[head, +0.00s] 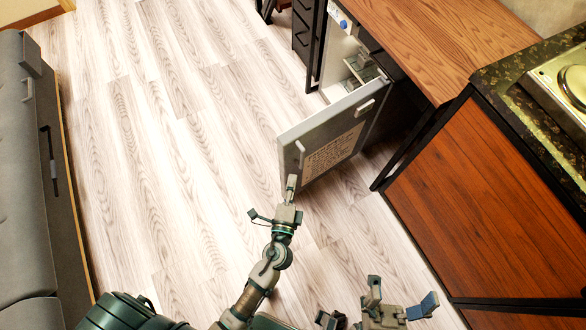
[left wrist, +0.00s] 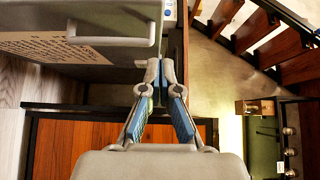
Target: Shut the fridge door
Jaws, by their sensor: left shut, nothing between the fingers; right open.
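The fridge (head: 338,60) is under the wooden counter, and its grey door (head: 345,108) stands wide open into the room. The door has pale bar handles and a sheet of printed text. My left gripper (head: 291,184) is shut and empty, its tips close to the free edge of the door; I cannot tell whether they touch. In the left wrist view the closed fingertips (left wrist: 154,72) lie below the door's handle (left wrist: 115,38), by the grey door. My right gripper (head: 400,302) is open and empty at the bottom of the head view, away from the door.
A wooden counter (head: 430,40) is above the fridge. A wood-fronted cabinet with a dark stone top (head: 500,75) and hob stands at right. A grey sofa-like unit (head: 28,200) lines the left. The pale wooden floor (head: 170,130) between is clear.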

